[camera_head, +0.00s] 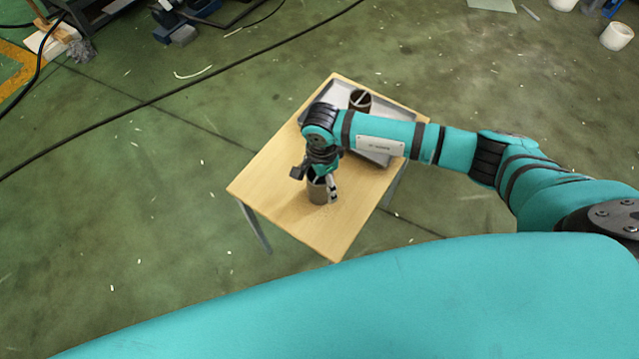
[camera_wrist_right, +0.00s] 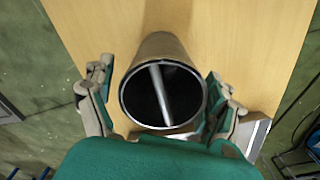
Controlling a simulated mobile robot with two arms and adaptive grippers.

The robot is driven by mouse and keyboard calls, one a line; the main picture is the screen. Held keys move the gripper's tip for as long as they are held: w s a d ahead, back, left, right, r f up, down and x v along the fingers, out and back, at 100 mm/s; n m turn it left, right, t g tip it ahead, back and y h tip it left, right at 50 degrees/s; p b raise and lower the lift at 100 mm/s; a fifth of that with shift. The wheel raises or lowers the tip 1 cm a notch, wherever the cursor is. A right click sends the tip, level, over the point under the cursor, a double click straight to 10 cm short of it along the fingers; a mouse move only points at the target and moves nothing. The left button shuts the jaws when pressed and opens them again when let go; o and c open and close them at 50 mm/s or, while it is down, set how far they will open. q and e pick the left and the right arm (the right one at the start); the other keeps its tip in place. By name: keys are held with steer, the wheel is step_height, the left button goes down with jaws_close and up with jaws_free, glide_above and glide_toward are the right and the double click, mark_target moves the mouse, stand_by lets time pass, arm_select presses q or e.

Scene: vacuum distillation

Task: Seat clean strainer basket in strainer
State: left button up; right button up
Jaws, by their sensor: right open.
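A grey metal strainer basket (camera_head: 317,192), a cylinder with a bar across its open top, stands upright on the wooden table. It also shows in the right wrist view (camera_wrist_right: 163,46), with a dark inside. My right gripper (camera_head: 316,180) is open right above and around it, pointing down. In the right wrist view one finger is on each side of the basket (camera_wrist_right: 160,80); I cannot tell whether they touch it. A second basket (camera_head: 360,101), dark brown with a pale bar, stands in the tray. No strainer housing can be made out. My left gripper is not in view.
The small table (camera_head: 272,190) has bare room at its left and front. A grey metal tray (camera_head: 343,93) lies at its back, partly hidden by my right arm. A black cable (camera_head: 150,103) crosses the green floor. White buckets (camera_head: 616,37) stand far right.

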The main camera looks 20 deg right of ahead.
steer(key=shift+f, duration=0.7)
steer(key=c, duration=1.3)
